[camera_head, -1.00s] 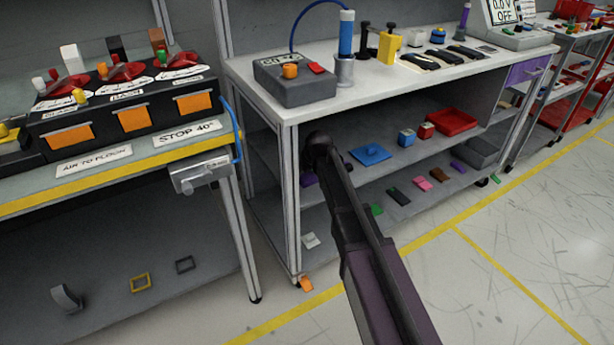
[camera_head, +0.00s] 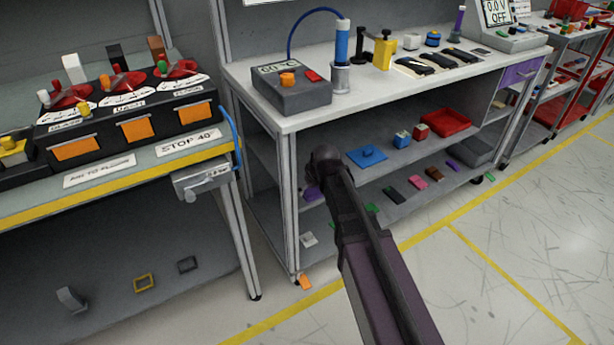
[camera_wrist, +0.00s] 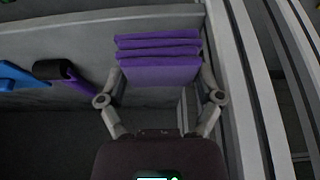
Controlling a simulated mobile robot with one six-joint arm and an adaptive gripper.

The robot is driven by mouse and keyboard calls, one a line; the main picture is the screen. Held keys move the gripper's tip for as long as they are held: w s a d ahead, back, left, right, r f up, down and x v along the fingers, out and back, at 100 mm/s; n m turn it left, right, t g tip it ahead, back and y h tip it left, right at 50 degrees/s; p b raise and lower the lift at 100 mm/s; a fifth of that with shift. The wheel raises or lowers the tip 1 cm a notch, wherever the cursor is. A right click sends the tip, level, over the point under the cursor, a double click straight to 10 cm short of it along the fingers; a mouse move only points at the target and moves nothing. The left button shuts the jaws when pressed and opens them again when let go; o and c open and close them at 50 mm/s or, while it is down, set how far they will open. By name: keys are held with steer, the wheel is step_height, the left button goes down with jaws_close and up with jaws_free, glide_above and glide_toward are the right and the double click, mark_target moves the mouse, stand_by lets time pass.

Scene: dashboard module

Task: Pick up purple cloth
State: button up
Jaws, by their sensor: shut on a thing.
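The purple cloth (camera_wrist: 160,74) is a folded stack with several layered edges. In the wrist view it lies between the two fingers of my gripper (camera_wrist: 161,84), which is shut on it from both sides. In the head view a small part of the purple cloth (camera_head: 311,194) shows left of my arm, at the left end of the bench's shelf area. My gripper's fingers are hidden behind my arm there. I cannot tell whether the cloth touches the shelf.
A grey bench post (camera_wrist: 241,90) stands close right of my gripper. The bench top (camera_head: 365,92) is above.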

steer(key=s+d, duration=0.1)
steer(key=s, duration=0.4)
steer(key=shift+s+d+r, duration=0.3)
steer(key=shift+s, duration=0.1)
steer(key=o, duration=0.4)
steer(key=shift+c, duration=1.4)
steer(key=shift+s, duration=0.1)
